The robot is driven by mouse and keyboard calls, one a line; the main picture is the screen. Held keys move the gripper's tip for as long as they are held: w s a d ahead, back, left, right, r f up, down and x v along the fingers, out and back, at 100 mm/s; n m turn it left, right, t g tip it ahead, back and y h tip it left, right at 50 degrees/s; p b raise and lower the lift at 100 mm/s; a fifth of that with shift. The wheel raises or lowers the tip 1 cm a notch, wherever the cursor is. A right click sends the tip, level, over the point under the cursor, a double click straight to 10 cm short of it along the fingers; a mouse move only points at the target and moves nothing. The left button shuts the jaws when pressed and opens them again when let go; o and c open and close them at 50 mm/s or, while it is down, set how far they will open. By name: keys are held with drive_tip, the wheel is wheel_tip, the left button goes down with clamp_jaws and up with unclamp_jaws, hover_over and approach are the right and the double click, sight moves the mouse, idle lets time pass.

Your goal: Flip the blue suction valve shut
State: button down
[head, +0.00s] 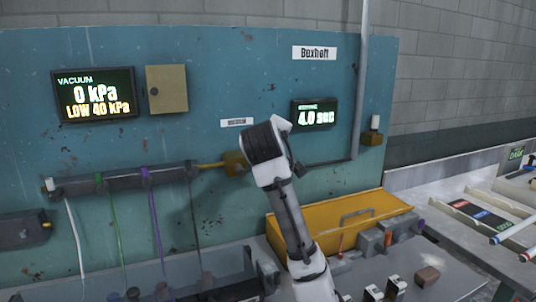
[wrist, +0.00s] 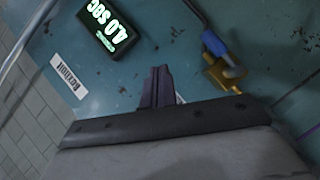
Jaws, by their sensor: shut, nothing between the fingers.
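The blue suction valve shows in the wrist view as a blue lever (wrist: 216,46) on a brass body (wrist: 222,76). The lever reaches from the body toward the dark pipe, roughly in line with it. In the head view the brass body (head: 233,163) is partly visible on the teal panel, and my arm hides the blue lever. My gripper (wrist: 158,72) is shut and empty in the wrist view, to the left of the valve and apart from it in the picture. The head view does not show the fingertips, which are behind my wrist.
A dark manifold (head: 120,179) with coloured hoses is left of the valve. A timer display (head: 314,113) and grey vertical pipe (head: 360,80) are to its right. A vacuum display (head: 94,94) reads 0 kPa. A yellow case (head: 341,217) and small parts lie below.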

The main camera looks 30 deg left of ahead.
drive_tip(key=shift+s+d+r+b, duration=0.35)
drive_tip(key=shift+s+d+r, duration=0.75)
drive_tip(key=shift+d+r, duration=0.05)
